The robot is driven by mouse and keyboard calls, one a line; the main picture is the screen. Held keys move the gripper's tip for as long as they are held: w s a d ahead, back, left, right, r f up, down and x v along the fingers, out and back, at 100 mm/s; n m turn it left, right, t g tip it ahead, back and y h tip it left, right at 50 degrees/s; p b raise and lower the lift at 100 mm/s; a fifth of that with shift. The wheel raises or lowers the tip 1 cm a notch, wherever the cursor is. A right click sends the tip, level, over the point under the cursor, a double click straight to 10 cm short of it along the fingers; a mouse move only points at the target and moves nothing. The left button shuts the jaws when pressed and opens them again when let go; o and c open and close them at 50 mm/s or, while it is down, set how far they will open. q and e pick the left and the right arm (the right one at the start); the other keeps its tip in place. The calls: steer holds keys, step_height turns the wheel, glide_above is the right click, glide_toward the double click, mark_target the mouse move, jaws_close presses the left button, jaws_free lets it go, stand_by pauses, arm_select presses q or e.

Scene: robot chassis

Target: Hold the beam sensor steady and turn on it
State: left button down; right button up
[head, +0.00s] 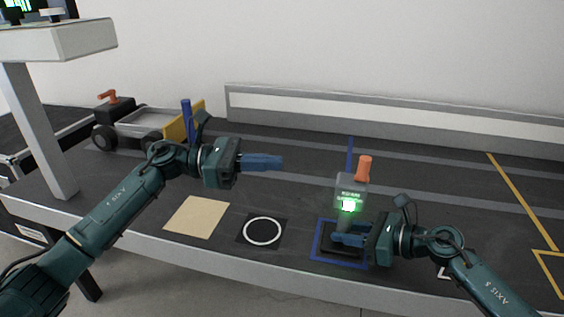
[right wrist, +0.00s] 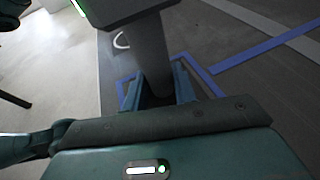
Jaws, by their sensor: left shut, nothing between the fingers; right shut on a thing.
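The beam sensor (head: 352,190) is a grey upright device with an orange knob (head: 364,168) on top and a bright green light on its front. It stands inside a blue square outline (head: 316,246) on the dark table. My right gripper (head: 345,239) is shut on its lower post; the post (right wrist: 152,62) also shows between the fingers in the right wrist view. My left gripper (head: 281,162) is shut and empty, held above the table to the left of the sensor, with its blue fingers pointing right.
A tan square (head: 197,217) and a black square with a white ring (head: 262,231) lie on the table (head: 290,195) left of the sensor. A wheeled cart (head: 140,122) with an orange handle stands at the back left. A low grey wall runs along the back.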

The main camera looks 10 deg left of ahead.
steer(key=shift+f, duration=0.1)
steer(key=o, duration=0.8)
steer(key=shift+o, duration=0.2)
steer(key=shift+d, duration=0.1)
